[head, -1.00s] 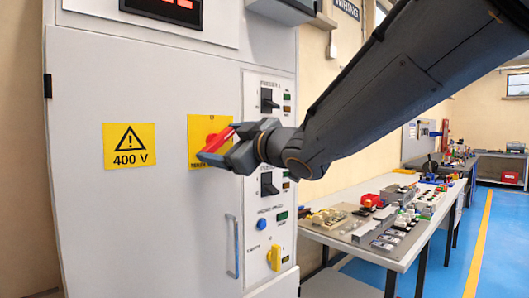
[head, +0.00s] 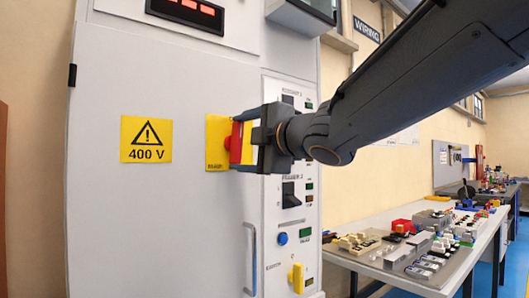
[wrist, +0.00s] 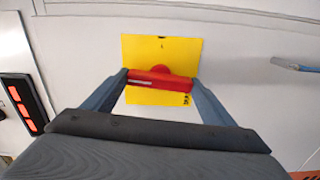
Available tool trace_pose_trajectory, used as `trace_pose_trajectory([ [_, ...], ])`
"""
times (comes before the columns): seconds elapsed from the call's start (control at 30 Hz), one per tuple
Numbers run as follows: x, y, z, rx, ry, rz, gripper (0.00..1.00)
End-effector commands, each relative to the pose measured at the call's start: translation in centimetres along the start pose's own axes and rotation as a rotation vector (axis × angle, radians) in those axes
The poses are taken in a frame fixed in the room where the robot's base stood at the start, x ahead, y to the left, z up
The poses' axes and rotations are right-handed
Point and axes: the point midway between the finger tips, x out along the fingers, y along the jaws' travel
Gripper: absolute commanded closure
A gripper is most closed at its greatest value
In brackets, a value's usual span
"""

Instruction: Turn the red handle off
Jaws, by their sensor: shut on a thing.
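The red handle (head: 236,142) stands upright in front of a yellow plate (head: 216,131) on the grey cabinet door. My gripper (head: 243,141) is shut on the handle, with one finger at its upper end and one at its lower end. In the wrist view the red handle (wrist: 158,81) spans between my gripper's (wrist: 158,80) two fingertips, with its round red hub behind it. The fingers hide part of the plate and its lettering.
A yellow 400 V warning sign (head: 146,139) is on the cabinet door to the left. A door pull (head: 250,258) is below. A panel with a black switch (head: 290,194), blue button (head: 282,238) and yellow handle (head: 297,278) is right. A workbench (head: 432,279) with parts stands further right.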

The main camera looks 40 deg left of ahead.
Motion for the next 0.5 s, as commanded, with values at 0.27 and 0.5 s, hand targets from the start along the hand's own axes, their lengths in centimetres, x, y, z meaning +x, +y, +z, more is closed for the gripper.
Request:
trace_pose_trajectory([
  [0.27, -0.02, -0.08, 0.1, -0.09, -0.001, 0.0, 0.62],
  [0.5, -0.03, -0.05, 0.11, -0.112, -0.002, -0.001, 0.62],
])
